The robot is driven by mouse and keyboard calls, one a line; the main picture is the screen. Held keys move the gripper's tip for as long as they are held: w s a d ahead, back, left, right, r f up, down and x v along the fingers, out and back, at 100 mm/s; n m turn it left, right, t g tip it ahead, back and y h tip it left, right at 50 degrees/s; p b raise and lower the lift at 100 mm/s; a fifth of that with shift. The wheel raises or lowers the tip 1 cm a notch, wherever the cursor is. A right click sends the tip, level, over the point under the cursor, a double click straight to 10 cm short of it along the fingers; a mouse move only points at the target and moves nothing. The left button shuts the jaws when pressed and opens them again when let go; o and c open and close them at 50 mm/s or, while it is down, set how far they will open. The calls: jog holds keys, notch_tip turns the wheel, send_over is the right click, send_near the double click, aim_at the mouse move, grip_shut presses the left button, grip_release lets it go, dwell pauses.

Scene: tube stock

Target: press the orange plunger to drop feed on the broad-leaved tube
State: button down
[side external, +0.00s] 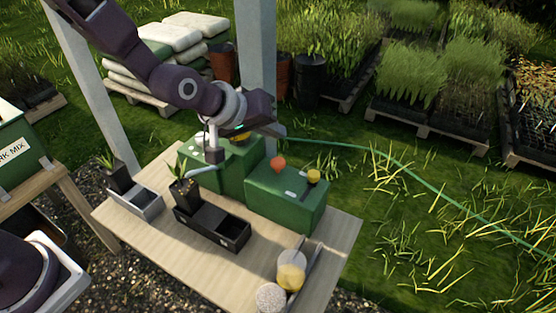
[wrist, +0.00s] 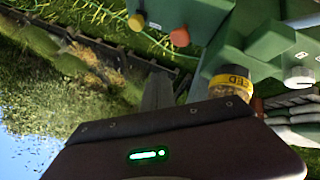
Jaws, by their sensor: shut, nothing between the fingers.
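The orange plunger (side external: 278,163) stands up on top of the low green box (side external: 272,195); it also shows in the wrist view (wrist: 180,37). My gripper (side external: 281,134) is shut and empty, held roughly sideways above and behind the plunger, apart from it. In the wrist view its fingers (wrist: 158,88) are together. A leafy plant in a black tube (side external: 184,190) is at the left end of the black tray (side external: 226,226), by a grey spout (side external: 200,168). Leaf breadth is hard to compare.
A yellow-and-black knob (side external: 313,176) sits right of the plunger. A yellow-labelled feed container (wrist: 230,82) is near my fingers, by the taller green box (side external: 238,168). Jars (side external: 291,277) stand at the table's front right. A post (side external: 257,50) rises behind.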

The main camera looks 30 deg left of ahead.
aim_at(275, 163)
notch_tip(275, 163, up, 4)
jog(key=shift+f, duration=0.1)
dwell(0.4)
jog(key=shift+f, duration=4.4)
jog(key=shift+f, duration=0.4)
